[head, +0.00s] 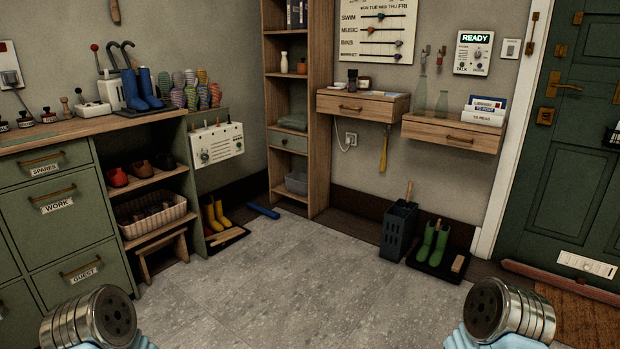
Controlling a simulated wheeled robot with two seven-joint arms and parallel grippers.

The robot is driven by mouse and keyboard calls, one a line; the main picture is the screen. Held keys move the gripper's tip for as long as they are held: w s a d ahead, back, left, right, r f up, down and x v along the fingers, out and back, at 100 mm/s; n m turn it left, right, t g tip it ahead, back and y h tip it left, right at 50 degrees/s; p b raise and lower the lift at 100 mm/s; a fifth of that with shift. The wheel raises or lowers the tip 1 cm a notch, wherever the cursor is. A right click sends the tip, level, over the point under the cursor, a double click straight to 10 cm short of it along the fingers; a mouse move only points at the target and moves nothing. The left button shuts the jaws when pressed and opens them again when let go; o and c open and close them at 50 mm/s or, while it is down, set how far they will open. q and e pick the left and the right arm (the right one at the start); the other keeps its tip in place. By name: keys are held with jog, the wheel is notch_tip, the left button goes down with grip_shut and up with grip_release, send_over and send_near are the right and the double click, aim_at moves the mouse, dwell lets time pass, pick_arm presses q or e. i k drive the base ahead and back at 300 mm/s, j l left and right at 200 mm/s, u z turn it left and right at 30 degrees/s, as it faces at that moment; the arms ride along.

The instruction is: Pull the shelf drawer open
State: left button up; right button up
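Only rounded metal ends of my two arms show at the bottom left and bottom right, far from the drawers. No gripper fingers are visible.
A green cabinet (60,220) with labelled drawers lines the left. Yellow boots (215,214), a blue object (263,211), a dark umbrella bin (398,230) and green boots (433,243) stand along the walls. The grey floor (300,280) between is clear.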

aim_at(372, 110)
jog(key=i+z, duration=0.1)
jog(key=i, duration=0.45)
jog(key=i+j+z, duration=0.1)
jog(key=i, duration=0.45)
jog(key=i+j+z, duration=0.1)
jog(key=i, duration=0.45)
